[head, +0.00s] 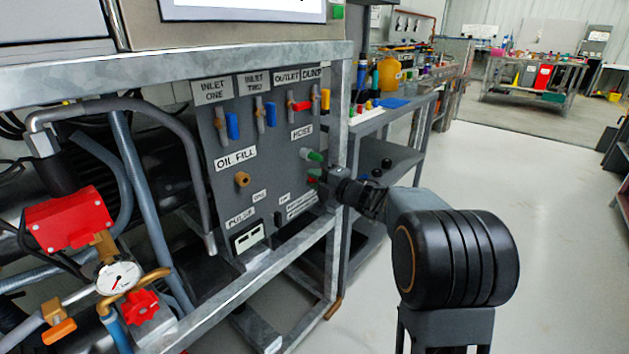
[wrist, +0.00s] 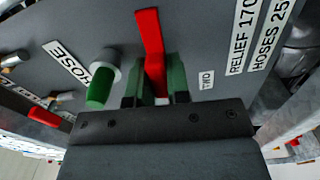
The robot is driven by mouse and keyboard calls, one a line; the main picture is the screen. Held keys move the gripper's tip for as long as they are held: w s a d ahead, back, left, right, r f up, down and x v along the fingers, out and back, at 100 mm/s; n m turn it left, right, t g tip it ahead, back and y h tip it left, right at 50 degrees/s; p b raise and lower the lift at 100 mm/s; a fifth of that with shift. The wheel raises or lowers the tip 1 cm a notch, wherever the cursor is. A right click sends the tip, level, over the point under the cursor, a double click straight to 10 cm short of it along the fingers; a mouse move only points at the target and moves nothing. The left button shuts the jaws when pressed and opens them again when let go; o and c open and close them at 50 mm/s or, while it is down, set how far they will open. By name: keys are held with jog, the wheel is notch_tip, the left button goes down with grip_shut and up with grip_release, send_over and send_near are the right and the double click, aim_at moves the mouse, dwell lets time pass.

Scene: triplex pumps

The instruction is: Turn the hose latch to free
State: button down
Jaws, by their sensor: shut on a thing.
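The hose latch shows as a flat red lever (wrist: 151,40) on the grey panel in the wrist view, near the HOSE label. My gripper (wrist: 157,78) has its green fingers on both sides of the lever and is shut on it. The lever's upper end sticks out beyond the fingers and leans slightly left. Its lower part is between the fingers. In the head view my gripper (head: 322,186) is at the panel's lower right, and the lever is mostly hidden there.
A green knob (wrist: 101,87) sticks out just left of my fingers; it also shows in the head view (head: 312,155). Several coloured valve handles, such as a blue one (head: 233,126), line the panel's top. A metal frame post (head: 340,120) stands close beside my gripper. Open floor (head: 540,190) lies right.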

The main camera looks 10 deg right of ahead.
jog(key=shift+f+n, duration=0.1)
jog(key=shift+n, duration=0.5)
jog(key=c, duration=1.1)
grip_release()
jog(key=shift+s, duration=0.15)
jog(key=p+v, duration=0.4)
jog(key=v, duration=0.9)
jog(key=shift+s+d, duration=0.25)
jog(key=shift+s, duration=0.05)
